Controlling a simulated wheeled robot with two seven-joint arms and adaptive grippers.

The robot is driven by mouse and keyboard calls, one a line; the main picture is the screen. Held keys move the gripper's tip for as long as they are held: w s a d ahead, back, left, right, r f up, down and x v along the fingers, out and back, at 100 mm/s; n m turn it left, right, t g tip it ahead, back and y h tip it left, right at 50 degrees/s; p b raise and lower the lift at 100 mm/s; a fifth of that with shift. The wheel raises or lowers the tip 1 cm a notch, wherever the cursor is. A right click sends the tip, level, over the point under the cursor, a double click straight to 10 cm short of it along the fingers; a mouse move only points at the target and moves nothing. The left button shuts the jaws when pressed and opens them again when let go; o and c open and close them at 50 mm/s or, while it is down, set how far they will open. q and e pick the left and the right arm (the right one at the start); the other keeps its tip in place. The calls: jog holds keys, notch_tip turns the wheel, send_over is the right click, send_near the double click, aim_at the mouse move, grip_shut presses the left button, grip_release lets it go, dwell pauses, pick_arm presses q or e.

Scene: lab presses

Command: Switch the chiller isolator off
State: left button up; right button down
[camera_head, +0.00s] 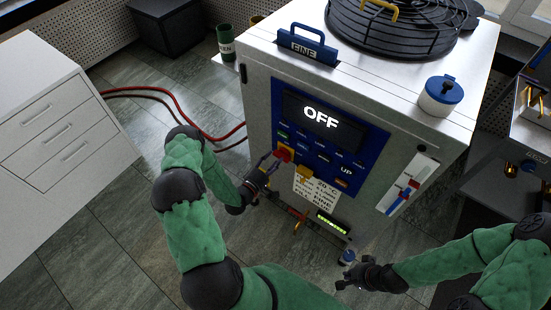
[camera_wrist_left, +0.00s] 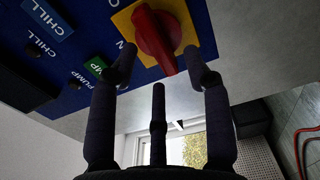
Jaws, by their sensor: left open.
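The chiller (camera_head: 257,110) is a white cabinet with a blue front panel, and its display (camera_head: 320,116) reads OFF. The isolator is a red rotary knob on a yellow plate (camera_head: 284,155) at the panel's lower left corner. In the left wrist view the red knob (camera_wrist_left: 155,38) stands just beyond the fingertips, its grip running nearly up and down the picture. My left gripper (camera_head: 268,168) is open, with its fingertips (camera_wrist_left: 160,62) spread to either side of the knob's lower end. Contact cannot be told. My right gripper (camera_head: 358,279) is low in front of the chiller, away from the panel.
A blue handle marked FINE (camera_head: 307,46), a fan grille (camera_head: 390,35) and a blue-capped pot (camera_head: 441,95) are on the chiller's top. A white drawer cabinet (camera_head: 50,130) stands left. Red hoses (camera_head: 185,112) lie on the floor between.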

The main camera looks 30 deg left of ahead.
pick_arm(q)
jog(key=s, duration=1)
jog(key=shift+a, duration=0.4)
jog(key=w+d+f+m+g+h+p, duration=0.1)
jog(key=d+f+m+g, duration=0.25)
jog(key=d, duration=0.25)
jog(key=w+d+f+m+g+h, duration=0.1)
jog(key=w+d+f+m+g, duration=0.1)
jog(key=d+m+g, duration=0.4)
jog(key=s+d+r+m+g, duration=0.1)
jog(key=s+d+m+g, duration=0.4)
jog(key=s+d, duration=0.8)
jog(key=s+g+p, duration=0.1)
jog(key=s+g, duration=0.1)
jog(key=g, duration=0.1)
jog(key=shift+s+r+h, duration=0.2)
jog(key=shift+r+h, duration=0.05)
jog(key=shift+h, duration=0.15)
